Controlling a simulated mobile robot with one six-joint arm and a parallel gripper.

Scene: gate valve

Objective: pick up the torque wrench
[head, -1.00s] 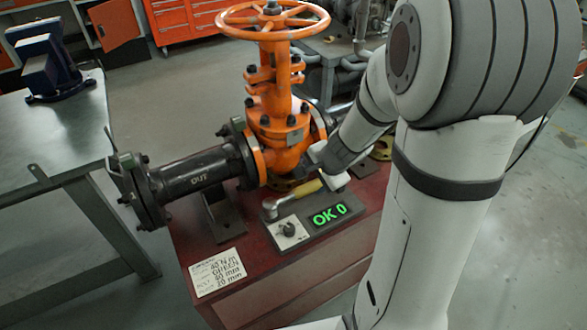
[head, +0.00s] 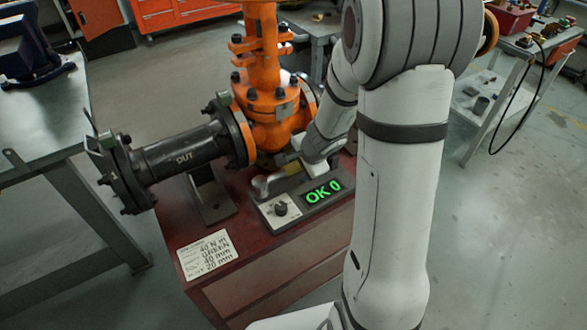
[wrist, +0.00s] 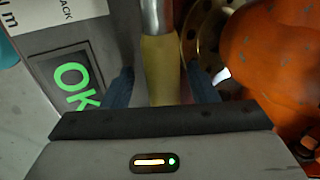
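The torque wrench lies by the display box on the red bench, its grey metal head (head: 264,184) at the left and its yellow handle (head: 291,168) running to the right toward my gripper. In the wrist view the yellow handle (wrist: 161,72) stands between the two dark blue fingertips of my gripper (wrist: 163,88). The fingers are apart, with a gap visible on each side of the handle. The handle's near end is hidden behind the gripper body. In the head view my fingers are hidden by my wrist.
The display box (head: 318,193) reads "OK 0" and sits right beside the wrench. The orange gate valve (head: 262,110) and its black pipe (head: 185,152) rise close behind. A printed card (head: 208,254) lies on the red bench (head: 175,225). A grey table (head: 60,120) stands left.

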